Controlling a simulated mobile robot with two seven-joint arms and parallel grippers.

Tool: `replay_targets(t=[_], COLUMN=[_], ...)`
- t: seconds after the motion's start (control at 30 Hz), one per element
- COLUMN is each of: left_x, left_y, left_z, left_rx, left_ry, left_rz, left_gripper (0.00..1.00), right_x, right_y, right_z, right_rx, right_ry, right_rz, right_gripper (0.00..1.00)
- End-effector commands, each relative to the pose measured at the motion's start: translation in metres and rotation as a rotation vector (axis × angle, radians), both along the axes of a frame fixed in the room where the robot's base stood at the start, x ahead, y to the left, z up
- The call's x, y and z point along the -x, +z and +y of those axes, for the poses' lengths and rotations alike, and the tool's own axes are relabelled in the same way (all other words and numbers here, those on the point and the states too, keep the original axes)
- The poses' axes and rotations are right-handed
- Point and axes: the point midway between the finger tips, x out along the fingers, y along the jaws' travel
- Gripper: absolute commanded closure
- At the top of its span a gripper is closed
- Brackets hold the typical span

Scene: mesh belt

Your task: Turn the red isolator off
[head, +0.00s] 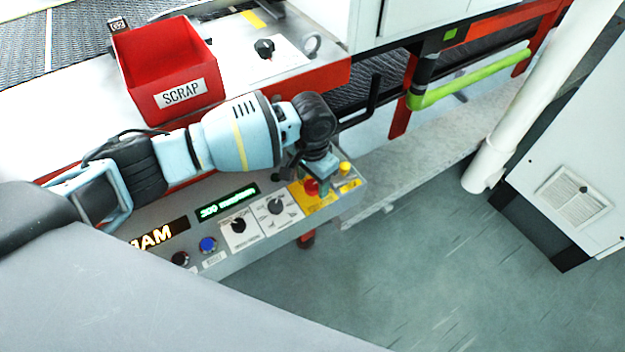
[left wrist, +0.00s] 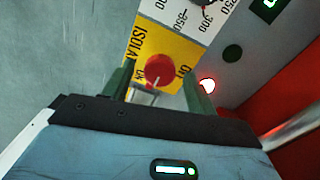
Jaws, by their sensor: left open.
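The red isolator (head: 311,187) is a round red knob on a yellow plate at the right end of the control panel. In the left wrist view the red knob (left wrist: 159,69) sits on the yellow plate with "ISOLA…", "ON" and "OFF" lettering, partly cut off or covered. My left gripper (left wrist: 160,80) is open, with one green finger on each side of the knob. I cannot tell whether the fingers touch it. In the head view my left gripper (head: 318,172) reaches down over the panel and partly hides the plate. My right gripper is not in view.
The panel also bears a black dial (head: 276,206), a blue button (head: 208,244) and a green display (head: 227,203). A red SCRAP bin (head: 165,70) stands behind my left arm. A white pipe (head: 540,95) rises at the right. The floor in front is clear.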

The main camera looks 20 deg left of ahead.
Motion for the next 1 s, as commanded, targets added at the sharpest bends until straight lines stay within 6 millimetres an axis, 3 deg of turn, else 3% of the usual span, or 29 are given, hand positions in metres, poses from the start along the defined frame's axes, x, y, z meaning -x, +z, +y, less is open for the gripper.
replay_targets(t=[0.37, 0.7, 1.0], left_x=[-0.0003, -0.0002, 0.0], left_y=[-0.005, -0.0048, -0.0026], left_z=[-0.0004, -0.0003, -0.001], left_rx=[0.001, 0.001, 0.002], left_ry=[-0.001, -0.001, 0.037], left_rz=[-0.002, -0.002, -0.001], left_gripper=[0.44, 0.87, 0.87], right_x=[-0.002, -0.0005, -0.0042], right_y=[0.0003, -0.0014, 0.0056], right_z=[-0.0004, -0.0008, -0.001], right_rx=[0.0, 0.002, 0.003], right_ry=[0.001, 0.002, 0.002], right_rz=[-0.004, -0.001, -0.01], right_gripper=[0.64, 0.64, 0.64])
